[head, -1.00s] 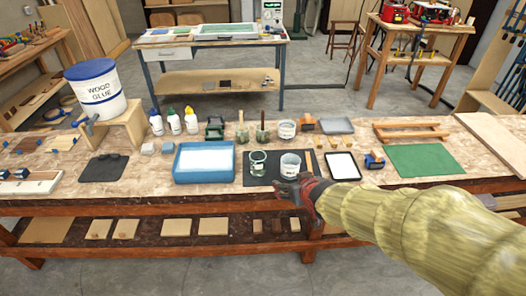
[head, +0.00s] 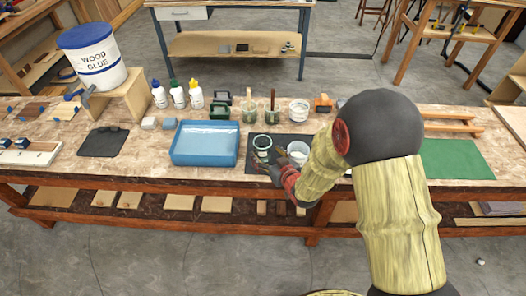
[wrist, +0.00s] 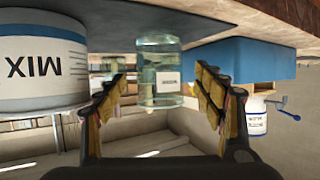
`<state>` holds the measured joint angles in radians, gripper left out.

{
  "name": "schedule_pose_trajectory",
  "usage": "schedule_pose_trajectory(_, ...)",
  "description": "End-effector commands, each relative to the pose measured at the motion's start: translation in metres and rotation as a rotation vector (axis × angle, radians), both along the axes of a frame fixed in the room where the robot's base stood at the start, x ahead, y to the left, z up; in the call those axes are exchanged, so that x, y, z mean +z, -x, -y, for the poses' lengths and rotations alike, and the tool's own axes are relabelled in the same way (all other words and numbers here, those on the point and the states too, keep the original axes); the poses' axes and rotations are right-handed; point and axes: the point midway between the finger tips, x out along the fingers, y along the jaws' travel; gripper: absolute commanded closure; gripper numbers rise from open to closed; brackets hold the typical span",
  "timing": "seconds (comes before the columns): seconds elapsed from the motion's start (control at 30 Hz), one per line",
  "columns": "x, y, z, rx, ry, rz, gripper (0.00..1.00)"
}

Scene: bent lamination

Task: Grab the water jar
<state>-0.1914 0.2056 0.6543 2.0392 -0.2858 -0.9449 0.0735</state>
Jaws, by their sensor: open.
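The water jar (head: 262,144) is a clear glass jar standing on a dark mat (head: 280,141) on the workbench. In the wrist view, which is upside down, the jar (wrist: 161,78) has a small white label and appears between my open fingers, beyond their tips. My gripper (head: 266,166) is at the bench's front side, just in front of the jar. In the wrist view my gripper (wrist: 165,95) is open and empty. I cannot tell whether a finger touches the jar.
A white MIX cup (wrist: 40,62) stands close beside the jar; in the head view the cup (head: 298,149) is right of it. A blue tray (head: 203,144) is to the left. Jars with brushes stand behind. The bench's front edge (head: 140,180) is near my gripper.

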Motion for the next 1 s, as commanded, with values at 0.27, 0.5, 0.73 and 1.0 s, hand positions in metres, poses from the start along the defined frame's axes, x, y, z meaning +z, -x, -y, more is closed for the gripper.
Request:
schedule_pose_trajectory(0.27,-0.018,-0.032,-0.014,0.000,0.000,0.000,0.31)
schedule_pose_trajectory(0.5,-0.020,-0.039,-0.017,-0.001,0.000,-0.001,0.31)
schedule_pose_trajectory(0.73,-0.020,-0.039,-0.017,-0.001,0.000,-0.001,0.37)
schedule_pose_trajectory(1.0,-0.020,-0.039,-0.017,-0.001,0.000,-0.001,0.53)
